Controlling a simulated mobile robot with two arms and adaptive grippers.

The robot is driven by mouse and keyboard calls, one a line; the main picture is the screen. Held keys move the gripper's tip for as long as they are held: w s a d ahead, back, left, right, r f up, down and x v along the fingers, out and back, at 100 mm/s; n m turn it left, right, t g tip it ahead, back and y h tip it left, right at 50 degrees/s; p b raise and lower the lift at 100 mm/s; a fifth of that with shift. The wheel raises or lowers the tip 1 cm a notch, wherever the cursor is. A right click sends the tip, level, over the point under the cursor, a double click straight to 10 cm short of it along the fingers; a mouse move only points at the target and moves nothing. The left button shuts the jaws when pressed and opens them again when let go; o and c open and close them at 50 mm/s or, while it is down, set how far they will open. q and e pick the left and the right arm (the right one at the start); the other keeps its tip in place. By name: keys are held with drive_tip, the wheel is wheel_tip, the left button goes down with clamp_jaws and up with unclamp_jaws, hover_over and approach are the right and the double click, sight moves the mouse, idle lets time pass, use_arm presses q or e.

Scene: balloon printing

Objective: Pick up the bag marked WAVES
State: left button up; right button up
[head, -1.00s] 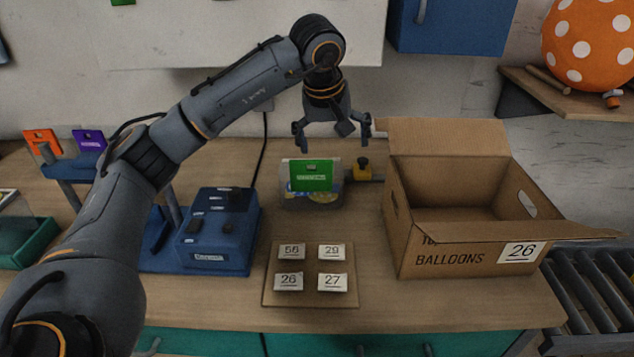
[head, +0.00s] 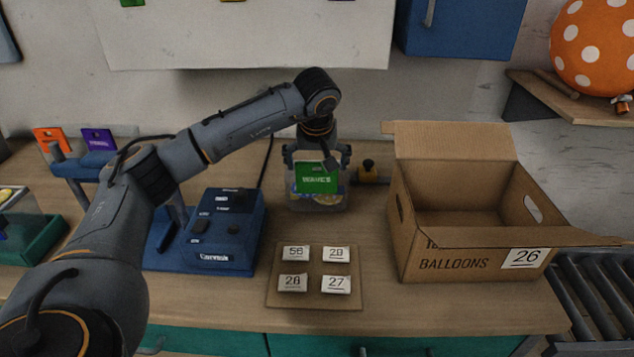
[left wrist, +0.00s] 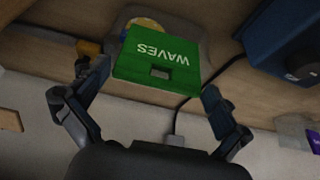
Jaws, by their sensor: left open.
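The WAVES bag is a clear bag with a green header card (head: 316,178); it stands upright on the table in the head view. Its clear lower part (head: 318,201) shows some yellow and blue contents. In the left wrist view the green card (left wrist: 158,60) reads WAVES upside down and has a small slot. My left gripper (head: 317,160) points down at the top of the bag. In the left wrist view its open fingers (left wrist: 150,92) are on either side of the card, with a gap on each side. My right gripper is not in view.
An open cardboard box (head: 462,255) marked BALLOONS 26 stands to the right. A board (head: 314,272) with several number tags lies in front. A blue machine (head: 222,230) stands to the left.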

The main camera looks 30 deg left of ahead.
sight(317, 177)
use_arm(q)
drive_tip(key=shift+x, duration=1.45)
drive_tip(key=c, duration=0.7)
drive_tip(key=shift+r, duration=0.1)
